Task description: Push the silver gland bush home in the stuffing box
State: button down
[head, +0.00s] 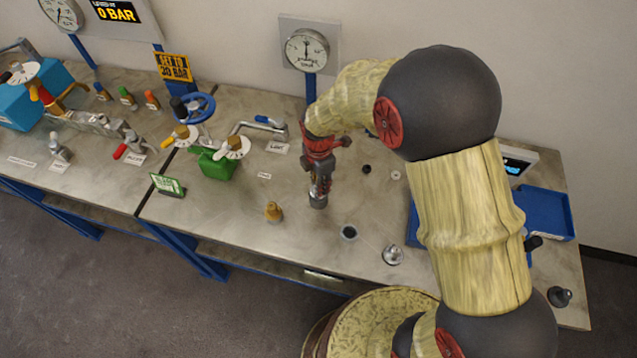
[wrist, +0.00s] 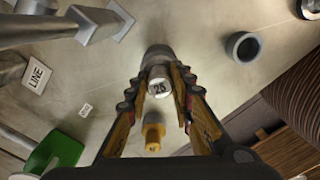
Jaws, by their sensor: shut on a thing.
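My gripper (head: 320,183) points down over the middle of the bench. It is shut on a silver-grey cylindrical piece (head: 318,201), which also shows between the fingers in the wrist view (wrist: 157,57) with a pale face marked "25". I cannot tell whether this piece is the gland bush, or whether it touches the bench. A grey cup with a dark bore (head: 348,232) stands to its right; in the wrist view this cup (wrist: 243,47) is apart from the fingers. A silver flanged piece (head: 392,255) stands further right. I cannot tell which piece is the stuffing box.
A brass fitting (head: 273,211) stands close by on the left. A green valve body (head: 217,165) and a "LINE" pipe (head: 262,127) lie further left. A blue tray (head: 546,213) is at the right. A gauge (head: 307,50) stands behind. My arm hides part of the bench.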

jog(key=shift+f+b, duration=0.3)
jog(key=shift+f, duration=0.35)
jog(key=c, duration=1.5)
grip_release()
jog(key=shift+r, duration=0.1)
notch_tip(320, 180, up, 12)
jog(key=shift+f, duration=0.1)
